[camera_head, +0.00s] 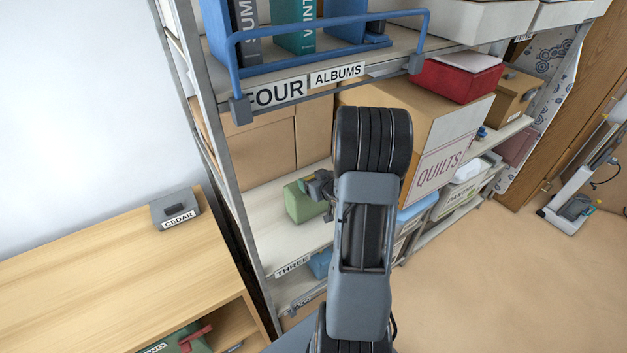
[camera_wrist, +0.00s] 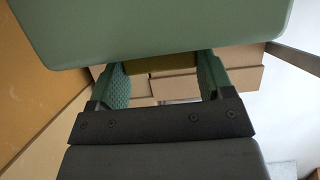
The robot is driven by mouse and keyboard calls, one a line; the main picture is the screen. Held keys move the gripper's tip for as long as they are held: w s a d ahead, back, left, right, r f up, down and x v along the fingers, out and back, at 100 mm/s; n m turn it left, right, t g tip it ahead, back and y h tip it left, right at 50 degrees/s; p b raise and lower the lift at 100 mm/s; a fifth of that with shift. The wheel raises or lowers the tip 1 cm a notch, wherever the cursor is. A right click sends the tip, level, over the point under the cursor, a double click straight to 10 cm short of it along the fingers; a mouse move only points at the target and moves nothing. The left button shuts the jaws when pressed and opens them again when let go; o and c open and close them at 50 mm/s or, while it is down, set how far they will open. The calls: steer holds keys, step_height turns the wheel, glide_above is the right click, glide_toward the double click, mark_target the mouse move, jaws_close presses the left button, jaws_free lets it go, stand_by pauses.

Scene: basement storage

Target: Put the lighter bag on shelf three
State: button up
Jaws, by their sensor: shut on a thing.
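A green bag (camera_head: 303,201) is at shelf three (camera_head: 262,204), whose edge label reads THREE. I cannot tell whether the bag rests on the board or hangs just above it. My gripper (camera_head: 322,188) is at the bag's right side, partly hidden by my arm. In the wrist view, the bag's green body (camera_wrist: 150,30) fills the top. My gripper's fingers (camera_wrist: 162,72) are shut on an olive part of the bag, likely its handle. Another green item (camera_head: 180,342) with a red handle is in the wooden bench's lower opening.
A large QUILTS box (camera_head: 440,145) stands right of the bag. Shelf four (camera_head: 395,38), with a blue rail and albums, is above. Brown boxes (camera_head: 262,145) stand behind. A CEDAR block (camera_head: 175,208) is on the bench. Bare board shows left of the bag.

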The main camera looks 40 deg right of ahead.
steer(key=shift+f, duration=0.15)
steer(key=o, duration=1.5)
steer(key=shift+c, duration=0.2)
steer(key=shift+s+r, duration=0.25)
steer(key=shift+r, duration=0.05)
steer(key=d+v, duration=0.1)
steer(key=v, duration=1)
steer(key=w+a+r+g+h, duration=0.3)
steer(key=a+r+g+h, duration=0.1)
steer(key=a+r, duration=0.25)
steer(key=s+a+r+g+y, duration=0.1)
steer(key=s+a, duration=0.3)
steer(key=a, duration=0.4)
steer(key=s+a+r+n+g+y, duration=0.1)
steer(key=s+a+g+y, duration=0.3)
steer(key=a, duration=0.5)
steer(key=shift+s+r+b, duration=0.25)
steer(key=shift+s+b, duration=0.05)
steer(key=shift+s, duration=0.5)
